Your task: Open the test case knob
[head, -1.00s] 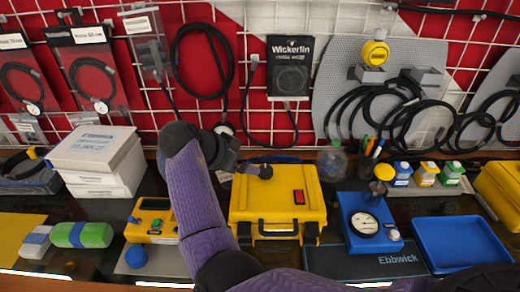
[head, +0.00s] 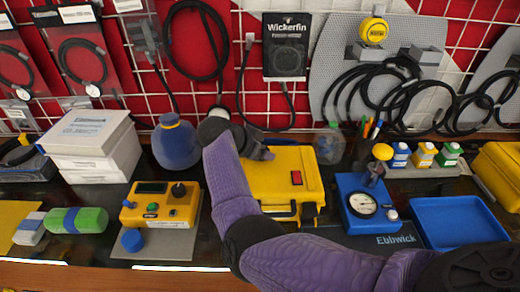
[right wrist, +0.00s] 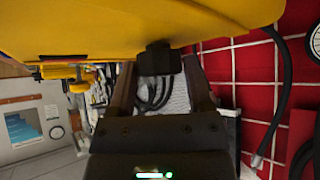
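The yellow test case (head: 302,166) stands in the middle of the bench, with a red switch on its top. In the right wrist view the yellow case (right wrist: 160,22) fills the top, and a black knob (right wrist: 158,58) sticks out from it. My right gripper (head: 262,152) is at the back left corner of the case. In the right wrist view its two fingers (right wrist: 160,92) are apart, with the knob just beyond and between their tips. I cannot tell whether they touch it. My purple forearm hides the left part of the case. My left gripper is not in view.
Left of the case are a yellow meter (head: 160,205) and a blue rounded vessel (head: 176,143). Right of it are a blue gauge unit (head: 363,205) and an empty blue tray (head: 458,222). A red wall with a white grid and hanging cables stands close behind.

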